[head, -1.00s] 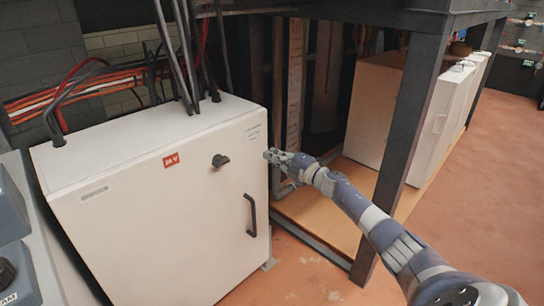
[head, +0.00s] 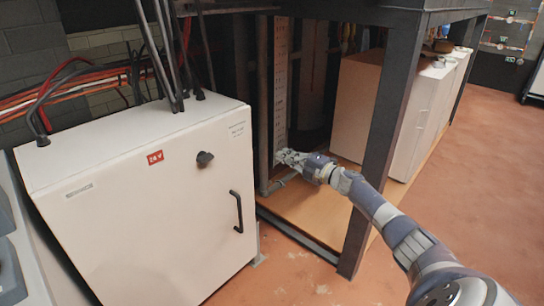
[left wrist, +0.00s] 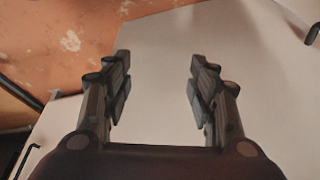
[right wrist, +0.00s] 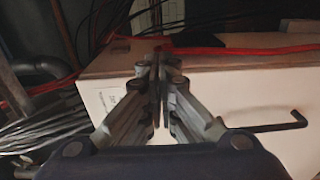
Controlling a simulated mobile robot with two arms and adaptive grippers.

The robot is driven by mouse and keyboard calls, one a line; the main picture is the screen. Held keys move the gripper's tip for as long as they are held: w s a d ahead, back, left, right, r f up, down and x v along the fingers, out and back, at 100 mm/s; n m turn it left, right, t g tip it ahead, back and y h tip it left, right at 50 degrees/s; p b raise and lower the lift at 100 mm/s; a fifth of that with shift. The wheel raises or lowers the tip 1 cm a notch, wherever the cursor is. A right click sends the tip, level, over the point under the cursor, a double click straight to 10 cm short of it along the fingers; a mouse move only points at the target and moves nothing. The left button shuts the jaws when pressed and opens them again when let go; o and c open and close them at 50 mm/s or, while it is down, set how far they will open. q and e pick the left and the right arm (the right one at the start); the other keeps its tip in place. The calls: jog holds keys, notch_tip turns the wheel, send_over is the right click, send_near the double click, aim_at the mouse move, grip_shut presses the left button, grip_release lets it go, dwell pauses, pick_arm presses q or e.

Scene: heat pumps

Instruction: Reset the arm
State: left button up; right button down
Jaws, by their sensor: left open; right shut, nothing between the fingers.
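My right arm reaches in from the lower right of the head view. Its gripper (head: 284,157) is beside the right edge of the white electrical cabinet (head: 150,220), near the dark frame. In the right wrist view the right gripper (right wrist: 160,62) is shut and empty, its fingers together, with the cabinet (right wrist: 250,85) behind them. My left gripper (left wrist: 160,65) shows only in the left wrist view. It is open and empty, its fingers wide apart over a pale panel (left wrist: 160,40). The left arm is not in the head view.
A dark metal post (head: 378,150) stands close to my right arm. White units (head: 395,105) stand behind it. The reddish floor (head: 450,190) at right is clear.

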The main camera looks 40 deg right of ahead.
jog(key=s+d, duration=0.2)
jog(key=shift+s+d+r, duration=0.1)
jog(key=shift+d, duration=0.2)
